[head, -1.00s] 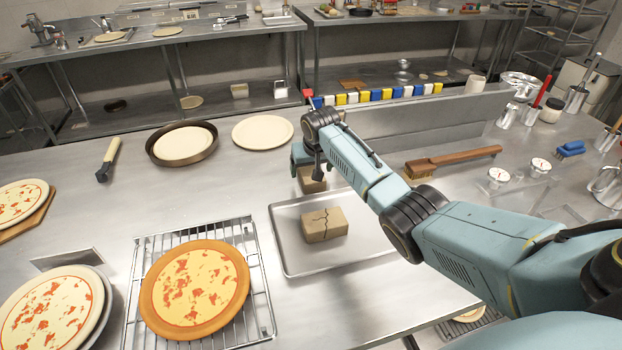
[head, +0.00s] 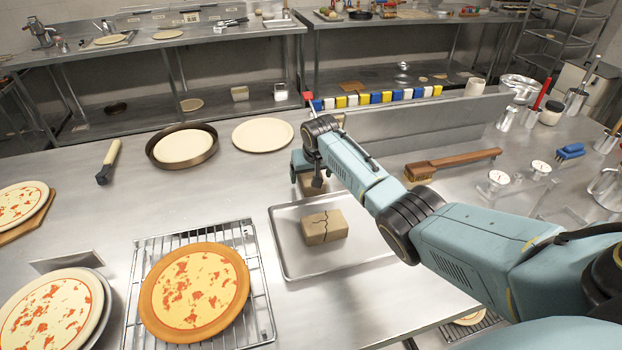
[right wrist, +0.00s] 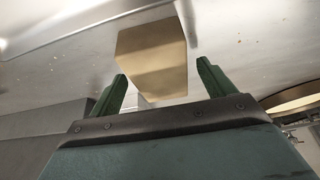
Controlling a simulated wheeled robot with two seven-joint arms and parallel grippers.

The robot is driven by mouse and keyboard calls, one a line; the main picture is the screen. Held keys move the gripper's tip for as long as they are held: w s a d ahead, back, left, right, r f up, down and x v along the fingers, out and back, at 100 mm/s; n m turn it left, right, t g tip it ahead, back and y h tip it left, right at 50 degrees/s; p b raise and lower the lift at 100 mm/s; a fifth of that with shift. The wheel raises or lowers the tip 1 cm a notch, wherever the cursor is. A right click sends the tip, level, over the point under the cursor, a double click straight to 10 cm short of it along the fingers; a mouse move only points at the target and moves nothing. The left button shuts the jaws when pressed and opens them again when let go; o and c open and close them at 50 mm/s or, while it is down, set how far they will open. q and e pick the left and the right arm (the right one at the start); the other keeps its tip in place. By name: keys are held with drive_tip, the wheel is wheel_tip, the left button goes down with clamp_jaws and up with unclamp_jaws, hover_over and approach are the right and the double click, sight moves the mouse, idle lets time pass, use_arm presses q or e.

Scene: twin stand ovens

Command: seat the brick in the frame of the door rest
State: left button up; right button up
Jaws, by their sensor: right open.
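A plain tan brick (head: 318,187) stands on the steel table just behind the tray, mostly hidden by my right gripper (head: 308,177). In the right wrist view the brick (right wrist: 152,55) shows between and beyond the two green fingertips (right wrist: 162,72), with a gap on each side. The right gripper is open and holds nothing. A second tan brick with a dark crack (head: 323,228) lies in the metal tray (head: 285,262). I cannot make out the frame of the door rest. My left gripper is not in view.
A wire rack (head: 262,300) with a pizza stands left of the tray. A dark pan (head: 182,146) and a pale dough disc (head: 262,134) lie behind. A wooden-handled brush (head: 455,163) lies to the right. A low steel ledge (head: 420,120) runs behind the gripper.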

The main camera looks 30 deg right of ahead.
drive_tip(key=c, duration=1.2)
drive_tip(key=shift+c, duration=0.9)
drive_tip(key=shift+r, duration=0.15)
